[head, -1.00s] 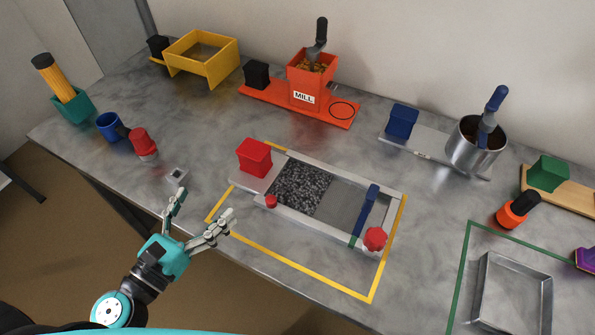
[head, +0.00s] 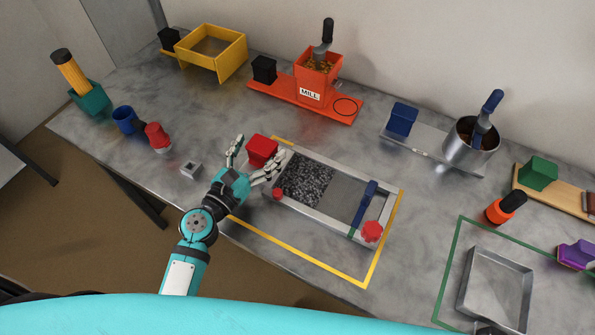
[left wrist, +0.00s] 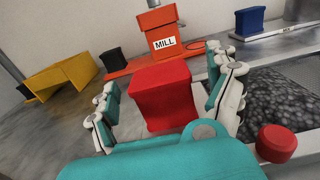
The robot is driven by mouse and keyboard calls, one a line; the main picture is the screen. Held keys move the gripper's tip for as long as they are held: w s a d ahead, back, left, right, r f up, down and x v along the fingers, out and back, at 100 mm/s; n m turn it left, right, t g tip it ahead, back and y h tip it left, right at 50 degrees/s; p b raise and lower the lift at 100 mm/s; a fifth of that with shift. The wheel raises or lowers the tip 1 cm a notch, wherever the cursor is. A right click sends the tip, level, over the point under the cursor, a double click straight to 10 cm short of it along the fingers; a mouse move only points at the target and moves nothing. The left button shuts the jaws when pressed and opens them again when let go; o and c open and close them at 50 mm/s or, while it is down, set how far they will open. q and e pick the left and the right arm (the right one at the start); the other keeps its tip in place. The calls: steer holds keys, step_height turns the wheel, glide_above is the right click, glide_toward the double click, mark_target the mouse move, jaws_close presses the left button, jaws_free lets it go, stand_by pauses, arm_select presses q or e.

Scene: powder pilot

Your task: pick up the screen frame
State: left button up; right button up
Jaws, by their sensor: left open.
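The screen frame (head: 318,219) is a grey rectangular frame lying on the worktop inside a yellow outline. Dark grainy material covers its left part and plain grey mesh its right. A red block (head: 262,149) stands at its left end, with red knobs (head: 372,231) at the near side. My left gripper (head: 258,152) is open at the red block, one finger on either side of it. In the left wrist view the block (left wrist: 162,95) sits between the spread fingers; whether either finger touches it I cannot tell.
A blue-handled scraper (head: 366,203) lies across the frame's right part. Behind stand an orange mill (head: 317,78) and a yellow box (head: 212,50). A metal tray (head: 495,287) lies at right.

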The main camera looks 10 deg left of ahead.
arm_select(q)
steer(key=shift+x, duration=0.85)
steer(key=shift+c, duration=0.4)
steer(key=shift+c, duration=1.2)
steer(key=c, duration=1.4)
steer(key=shift+r, duration=0.1)
steer(key=shift+c, duration=0.2)
